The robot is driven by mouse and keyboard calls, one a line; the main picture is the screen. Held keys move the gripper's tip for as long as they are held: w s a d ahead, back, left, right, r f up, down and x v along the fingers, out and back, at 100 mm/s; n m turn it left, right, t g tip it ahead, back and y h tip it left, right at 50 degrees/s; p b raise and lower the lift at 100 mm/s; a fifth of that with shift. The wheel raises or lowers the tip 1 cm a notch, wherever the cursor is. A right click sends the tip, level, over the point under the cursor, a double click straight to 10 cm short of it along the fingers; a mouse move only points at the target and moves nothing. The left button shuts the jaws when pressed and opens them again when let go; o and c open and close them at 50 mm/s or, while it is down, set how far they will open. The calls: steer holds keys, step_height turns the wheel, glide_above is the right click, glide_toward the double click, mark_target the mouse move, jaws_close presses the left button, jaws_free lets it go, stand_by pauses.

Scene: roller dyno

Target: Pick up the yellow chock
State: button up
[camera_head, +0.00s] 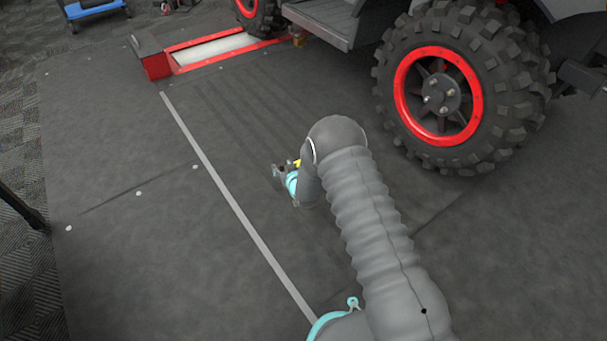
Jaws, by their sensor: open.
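A small yellow patch, apparently the yellow chock (298,162), shows on the dark floor right beside my gripper (281,172). Most of it is hidden behind the gripper and my arm, so its shape and how it lies cannot be told. My gripper is open, low over the floor, with its fingers toward the left. I cannot tell whether the chock is between the fingers or behind them.
A vehicle with a knobby tyre and red-rimmed wheel (438,95) stands at the right. A red-framed roller (215,50) lies under its other wheel, with a small brownish-yellow object (299,38) nearby.

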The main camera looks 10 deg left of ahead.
steer(key=shift+x, duration=1)
jaws_close()
steer(key=shift+r, duration=0.1)
steer(key=shift+r, duration=0.1)
